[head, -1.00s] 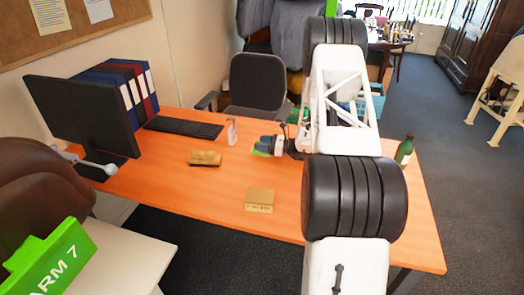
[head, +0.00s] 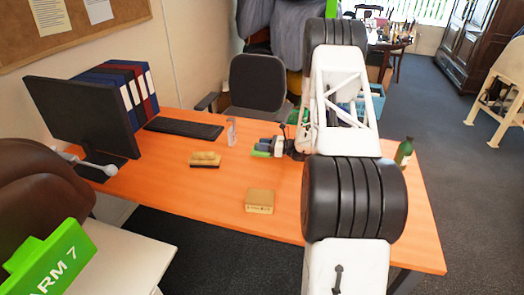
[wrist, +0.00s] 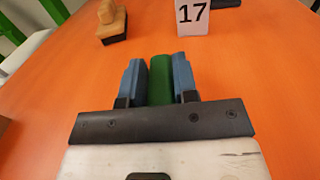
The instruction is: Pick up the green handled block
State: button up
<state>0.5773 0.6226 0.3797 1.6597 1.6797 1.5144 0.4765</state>
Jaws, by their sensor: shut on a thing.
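The green handled block (head: 262,149) is at the tip of my gripper, over the middle of the orange table in the head view. In the wrist view, the green block (wrist: 160,80) stands between the two blue fingers of my gripper (wrist: 158,78), one finger on each side. My gripper is shut on it. It also shows in the head view (head: 268,147), reaching in from the right. The block's lower part and its handle are hard to make out. I cannot tell whether the block touches the table.
A tan and dark brush-like block (head: 205,160) lies left of my gripper. A tan box (head: 260,201) sits near the front edge. A card stand (head: 231,132), numbered 17 in the wrist view (wrist: 193,17), stands behind. A green bottle (head: 404,152) stands right. Keyboard (head: 185,128) and monitor (head: 80,115) are left.

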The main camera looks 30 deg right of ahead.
jog(key=shift+r, duration=0.1)
jog(key=shift+r, duration=1.7)
jog(key=s+a, duration=0.3)
jog(key=s, duration=0.4)
jog(key=s+a+r, duration=0.1)
jog(key=s+a, duration=0.1)
jog(key=s, duration=0.6)
jog(key=shift+a+r, duration=0.2)
jog(key=shift+a, duration=0.2)
